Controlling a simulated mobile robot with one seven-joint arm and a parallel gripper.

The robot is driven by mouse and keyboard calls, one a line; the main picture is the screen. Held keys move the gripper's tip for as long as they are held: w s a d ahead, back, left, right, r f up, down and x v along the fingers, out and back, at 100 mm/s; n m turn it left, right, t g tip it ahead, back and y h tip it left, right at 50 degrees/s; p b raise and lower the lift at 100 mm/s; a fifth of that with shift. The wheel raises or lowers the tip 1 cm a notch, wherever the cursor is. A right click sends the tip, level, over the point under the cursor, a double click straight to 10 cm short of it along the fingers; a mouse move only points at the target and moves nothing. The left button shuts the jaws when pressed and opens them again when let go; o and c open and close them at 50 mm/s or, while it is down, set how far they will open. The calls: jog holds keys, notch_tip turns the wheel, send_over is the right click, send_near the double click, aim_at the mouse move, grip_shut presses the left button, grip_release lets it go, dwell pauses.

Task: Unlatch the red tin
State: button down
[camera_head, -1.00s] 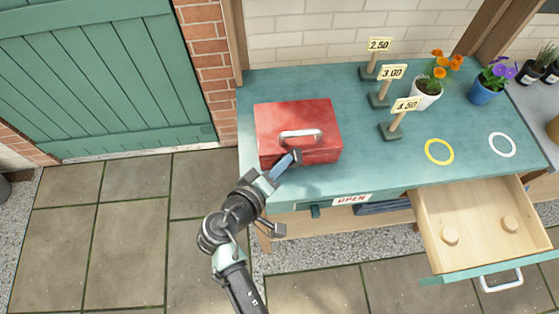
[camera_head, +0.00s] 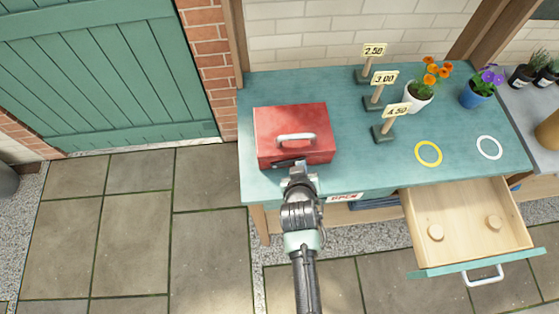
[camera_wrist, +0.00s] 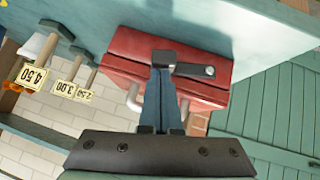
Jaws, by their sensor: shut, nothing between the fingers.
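The red tin (camera_head: 292,128) stands closed on the teal bench, with a pale handle (camera_head: 296,138) on its lid. In the wrist view the red tin (camera_wrist: 138,52) fills the middle, and a dark metal latch (camera_wrist: 194,70) lies on its front face. My gripper (camera_head: 292,165) is at the front of the tin, in front of the latch. In the wrist view its blue fingers (camera_wrist: 161,78) are together with nothing between them, their tips beside the latch's left part. I cannot tell whether they touch it. The fingers hide part of the tin's front.
Price signs (camera_head: 384,130) stand right of the tin. An orange-flowered white pot (camera_head: 418,97) and a purple-flowered blue pot (camera_head: 476,94) stand farther right. A yellow ring (camera_head: 428,153) and white ring (camera_head: 489,147) mark the bench. An open drawer (camera_head: 470,255) juts out at right.

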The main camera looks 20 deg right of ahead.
jog(key=shift+s+d+f+b, duration=0.1)
jog(key=shift+d+f+b, duration=0.25)
jog(key=shift+f, duration=0.4)
dwell(0.3)
jog(key=s+a+r+p, duration=0.1)
jog(key=s+r+p, duration=0.1)
jog(key=s+r, duration=0.4)
notch_tip(320, 180, up, 5)
jog(key=shift+s+a, duration=0.4)
